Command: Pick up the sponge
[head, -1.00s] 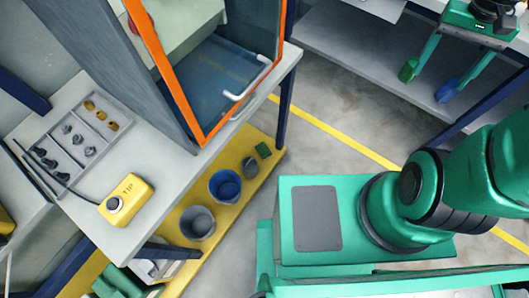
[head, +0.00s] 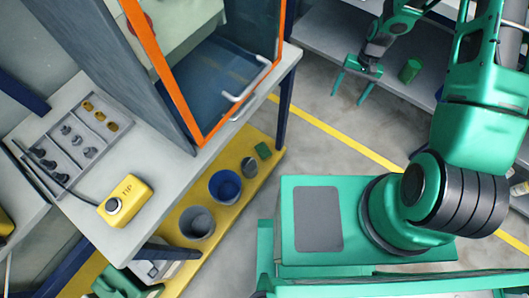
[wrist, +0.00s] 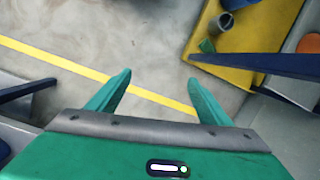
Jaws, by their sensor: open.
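A small green square block, which looks like the sponge (head: 263,150), lies at the far end of the yellow low shelf (head: 225,218) under the grey bench. It also shows near the top right of the wrist view (wrist: 207,45). My gripper (head: 350,93) is open and empty, in the air over the grey floor, up and to the right of the sponge in the head view. In the wrist view my gripper (wrist: 159,78) has its two green fingers spread apart, with only floor and a yellow line between them.
A grey cup (head: 249,167), a blue bucket (head: 225,187) and a grey bucket (head: 197,223) stand beside the sponge in a row. A dark blue bench leg (head: 282,115) rises close to it. A green cylinder (head: 410,70) stands on the shelf behind my gripper.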

